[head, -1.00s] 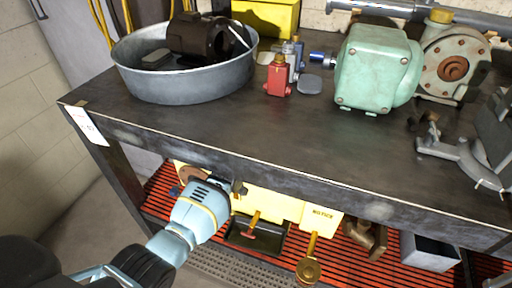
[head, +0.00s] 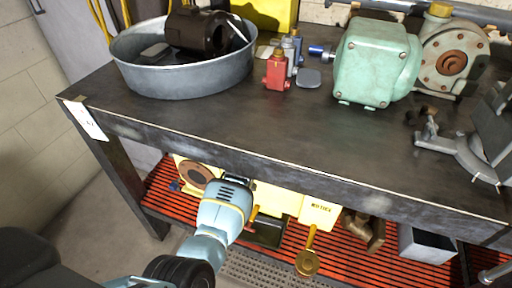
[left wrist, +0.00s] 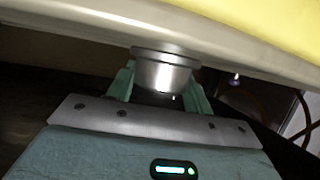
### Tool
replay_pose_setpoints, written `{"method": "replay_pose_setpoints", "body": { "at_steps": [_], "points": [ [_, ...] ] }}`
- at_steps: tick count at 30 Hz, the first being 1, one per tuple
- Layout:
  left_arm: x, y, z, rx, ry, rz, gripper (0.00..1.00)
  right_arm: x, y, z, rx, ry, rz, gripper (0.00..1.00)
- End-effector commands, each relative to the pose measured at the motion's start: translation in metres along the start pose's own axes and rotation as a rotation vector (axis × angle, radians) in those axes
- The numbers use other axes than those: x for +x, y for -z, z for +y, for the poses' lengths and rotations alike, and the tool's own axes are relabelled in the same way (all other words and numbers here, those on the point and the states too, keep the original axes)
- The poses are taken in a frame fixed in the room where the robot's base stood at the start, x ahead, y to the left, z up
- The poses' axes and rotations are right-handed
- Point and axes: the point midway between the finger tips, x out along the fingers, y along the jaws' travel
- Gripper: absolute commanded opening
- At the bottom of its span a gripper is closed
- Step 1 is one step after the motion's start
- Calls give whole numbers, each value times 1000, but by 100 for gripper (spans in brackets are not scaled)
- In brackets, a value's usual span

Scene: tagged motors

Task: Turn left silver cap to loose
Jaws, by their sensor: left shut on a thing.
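The silver cap (left wrist: 163,68) is a short round metal piece on the underside of a pale rim of the yellow machine (left wrist: 285,25) in the left wrist view. My left gripper (left wrist: 163,84) has its two teal fingers on either side of the cap, shut on it. In the head view, my left gripper (head: 240,182) reaches under the table edge to the yellow machine (head: 278,197) on the lower shelf. The cap is hidden there. My right gripper is not in view.
A brass valve (head: 307,262) and a grey box (head: 428,250) are on the red slatted shelf (head: 383,268).

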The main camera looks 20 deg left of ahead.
Motion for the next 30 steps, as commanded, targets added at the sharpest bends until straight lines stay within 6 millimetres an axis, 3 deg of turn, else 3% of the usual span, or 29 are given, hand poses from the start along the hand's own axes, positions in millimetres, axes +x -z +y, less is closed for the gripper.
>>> {"method": "replay_pose_setpoints", "body": {
  "at_steps": [7,8,12,23,30],
  "points": [
    [0,1,1,2,-1,2,28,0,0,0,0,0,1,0],
    [0,2,1,2,-1,2,55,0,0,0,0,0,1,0],
    [0,1,0,2,-1,2,72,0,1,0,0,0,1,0],
    [-3,1,0,2,0,1,72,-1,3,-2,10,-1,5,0],
    [-27,4,0,2,0,3,72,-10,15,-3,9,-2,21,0]
  ]
}}
